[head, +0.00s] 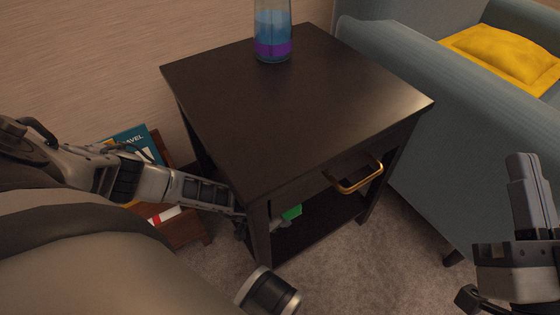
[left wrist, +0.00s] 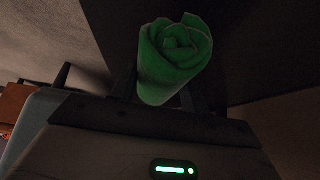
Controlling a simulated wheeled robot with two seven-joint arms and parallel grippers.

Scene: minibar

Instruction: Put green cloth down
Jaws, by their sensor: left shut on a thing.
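The green cloth (left wrist: 170,65) is rolled up and stands between the fingers of my left gripper (left wrist: 167,92) in the left wrist view. My left gripper is shut on it. In the head view only a small part of the green cloth (head: 291,212) shows, under the top of the dark side table (head: 290,110), above its lower shelf (head: 320,222). The table's front leg hides part of my left gripper there. I cannot tell whether the cloth touches the shelf. My right gripper (head: 525,215) is at the right edge, away from the table; its fingertips do not show clearly enough to judge the opening.
A bottle (head: 272,32) with blue and purple bands stands at the back of the tabletop. The table has a drawer with a gold handle (head: 356,176). A blue armchair (head: 440,130) with a yellow cushion (head: 505,55) is to the right. Books (head: 138,143) are at the left.

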